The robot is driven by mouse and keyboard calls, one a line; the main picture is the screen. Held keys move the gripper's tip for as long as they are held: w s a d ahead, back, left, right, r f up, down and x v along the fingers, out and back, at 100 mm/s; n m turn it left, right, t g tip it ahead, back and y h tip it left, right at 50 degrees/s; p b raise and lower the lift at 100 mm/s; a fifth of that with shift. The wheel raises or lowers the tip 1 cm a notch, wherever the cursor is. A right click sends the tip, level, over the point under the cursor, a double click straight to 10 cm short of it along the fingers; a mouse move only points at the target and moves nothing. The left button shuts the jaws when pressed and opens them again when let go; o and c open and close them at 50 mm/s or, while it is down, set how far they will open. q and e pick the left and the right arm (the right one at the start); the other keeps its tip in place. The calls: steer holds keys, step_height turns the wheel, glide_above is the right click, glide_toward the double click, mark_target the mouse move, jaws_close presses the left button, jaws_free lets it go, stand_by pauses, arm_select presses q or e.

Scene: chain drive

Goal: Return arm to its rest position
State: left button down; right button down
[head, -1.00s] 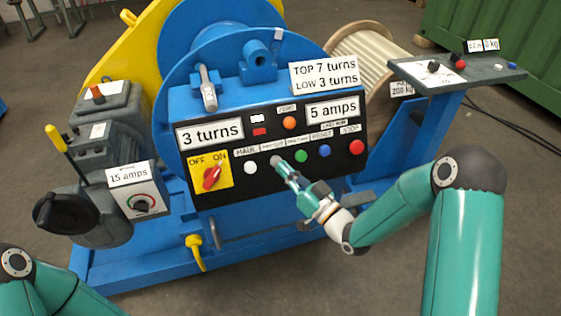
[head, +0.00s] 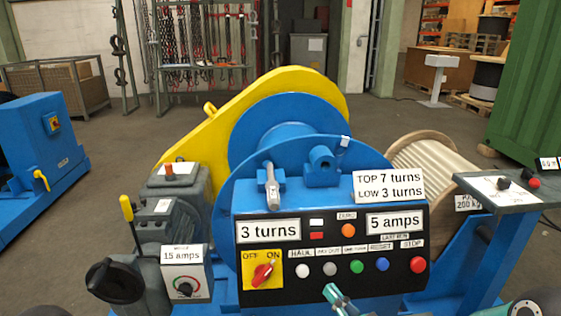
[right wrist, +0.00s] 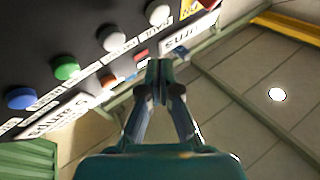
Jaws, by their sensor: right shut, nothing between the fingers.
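My right gripper (head: 338,298) shows at the bottom of the head view, just below the button row of the black control panel (head: 290,288). In the right wrist view its fingers (right wrist: 159,82) are shut with nothing between them, and they look apart from the buttons. The panel carries a white HAUL button (head: 303,271), a grey button (head: 330,269), a green button (head: 357,266), a blue button (head: 382,264) and a red STOP button (head: 417,264). The red OFF/ON switch (head: 263,272) is on a yellow plate.
The blue and yellow winch (head: 245,150) stands behind the panel. A grey control box (head: 185,273) with a black knob is at left. A rope drum (head: 432,165) and a pedestal (head: 500,197) stand at right. Open floor (head: 95,180) lies at left.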

steer(key=s+a+f+m+g+h, duration=0.15)
steer(key=s+f+g, duration=0.25)
steer(key=f, duration=0.6)
steer(key=s+a+f+m+g+h, duration=0.1)
steer(key=s+f+g+h, duration=0.25)
steer(key=f, duration=0.75)
steer(key=s+f+m+g, duration=0.1)
steer(key=s+f+g, duration=0.35)
steer(key=s, duration=0.35)
steer(key=s+f+m+g, duration=0.1)
steer(key=s+f+g, duration=0.35)
steer(key=s, duration=0.35)
step_height(320, 180, up, 21)
steer(key=p, duration=2.1)
steer(key=shift+s+d+r+h, duration=0.2)
steer(key=shift+s+d+h, duration=0.05)
steer(key=shift+d+h, duration=0.05)
